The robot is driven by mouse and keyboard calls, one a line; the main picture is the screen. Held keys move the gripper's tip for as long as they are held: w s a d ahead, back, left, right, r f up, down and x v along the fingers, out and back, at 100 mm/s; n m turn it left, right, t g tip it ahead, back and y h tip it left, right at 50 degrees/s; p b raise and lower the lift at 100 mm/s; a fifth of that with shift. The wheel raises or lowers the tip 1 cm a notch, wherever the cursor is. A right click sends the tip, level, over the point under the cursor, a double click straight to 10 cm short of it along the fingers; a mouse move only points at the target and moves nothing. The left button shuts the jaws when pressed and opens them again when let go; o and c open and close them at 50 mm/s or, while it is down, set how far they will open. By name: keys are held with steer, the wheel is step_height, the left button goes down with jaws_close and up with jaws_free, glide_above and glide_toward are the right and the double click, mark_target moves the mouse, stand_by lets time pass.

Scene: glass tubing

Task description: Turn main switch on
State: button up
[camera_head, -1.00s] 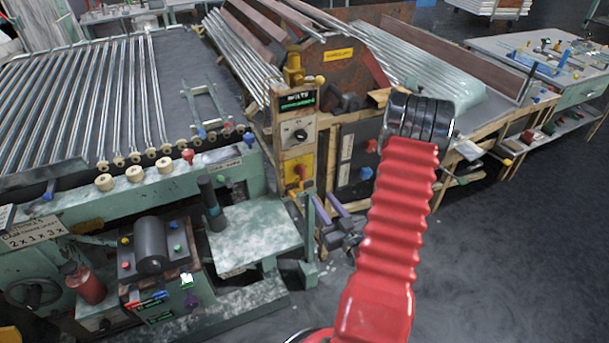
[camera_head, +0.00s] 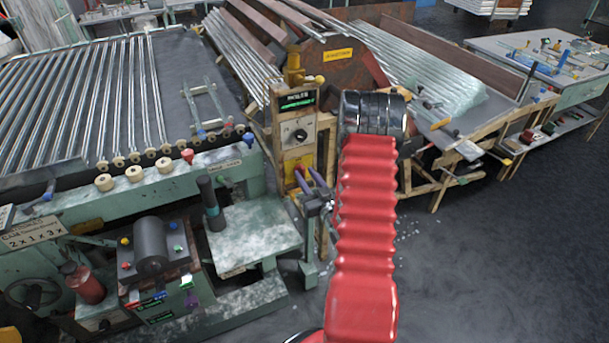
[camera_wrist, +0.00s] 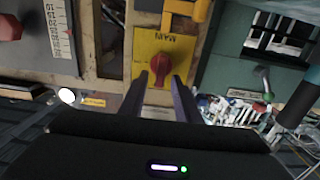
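The main switch is a red knob (camera_wrist: 161,64) on a yellow plate (camera_wrist: 147,47) lettered MAIN in the wrist view. In the head view the yellow plate (camera_head: 291,163) is on the front of the control post, and the knob is mostly hidden behind my fingers. My gripper (camera_wrist: 169,78) is open, with its two dark fingers pointing at the knob. In the head view my gripper (camera_head: 309,172) is right at the yellow plate.
A black rotary dial (camera_head: 299,135) and a green-lit display (camera_head: 297,100) sit above the plate. A yellow valve (camera_head: 293,66) tops the post. A green table (camera_head: 247,236) stands to the left, in front of the tube bed. Open floor (camera_head: 480,260) lies to the right.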

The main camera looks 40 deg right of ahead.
steer(key=shift+w+d, duration=0.2)
steer(key=shift+w, duration=0.45)
steer(key=shift+c, duration=0.5)
jaws_close()
steer(key=shift+a, duration=0.15)
